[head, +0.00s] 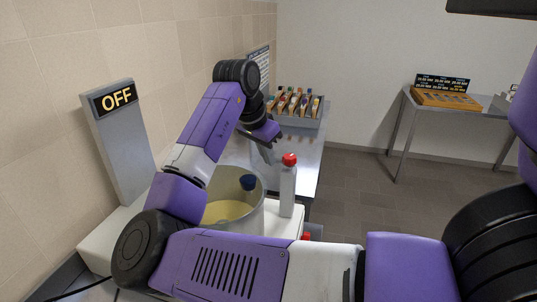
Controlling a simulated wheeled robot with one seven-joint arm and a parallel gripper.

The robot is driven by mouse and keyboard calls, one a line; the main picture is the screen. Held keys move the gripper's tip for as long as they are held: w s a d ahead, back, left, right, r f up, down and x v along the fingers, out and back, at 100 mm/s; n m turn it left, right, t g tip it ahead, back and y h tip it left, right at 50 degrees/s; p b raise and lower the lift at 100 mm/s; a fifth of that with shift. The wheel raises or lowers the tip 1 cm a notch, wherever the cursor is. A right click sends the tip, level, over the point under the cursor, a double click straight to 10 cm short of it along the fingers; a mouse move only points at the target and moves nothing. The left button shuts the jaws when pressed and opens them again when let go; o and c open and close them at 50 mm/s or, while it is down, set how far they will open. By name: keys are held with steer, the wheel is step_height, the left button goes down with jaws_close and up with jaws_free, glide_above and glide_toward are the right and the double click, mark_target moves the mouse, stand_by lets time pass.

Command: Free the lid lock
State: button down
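I cannot make out a lid lock or a lid in the head view. A large metal pot (258,208) with pale yellow contents stands on a white base, partly hidden behind my arm. A dark blue rounded piece (248,182) shows at the pot's far inner side. A grey post with a lit "OFF" sign (116,97) stands at the left. My gripper (270,154) hangs above and beyond the pot, left of a white bottle with a red cap (288,185). Its fingers are small and partly hidden, so their opening is unclear.
A rack of several small coloured-capped containers (296,104) sits on the far end of the metal bench (308,155). Another red cap (306,237) shows low behind my arm. A side table with a wooden tray (447,99) stands at the right. The floor between is clear.

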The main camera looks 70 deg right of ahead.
steer(key=shift+d+f+m+g+y+p, duration=0.35)
steer(key=shift+d+m+p, duration=0.2)
steer(key=shift+m, duration=0.35)
steer(key=shift+d+f, duration=0.1)
steer(key=shift+d, duration=0.1)
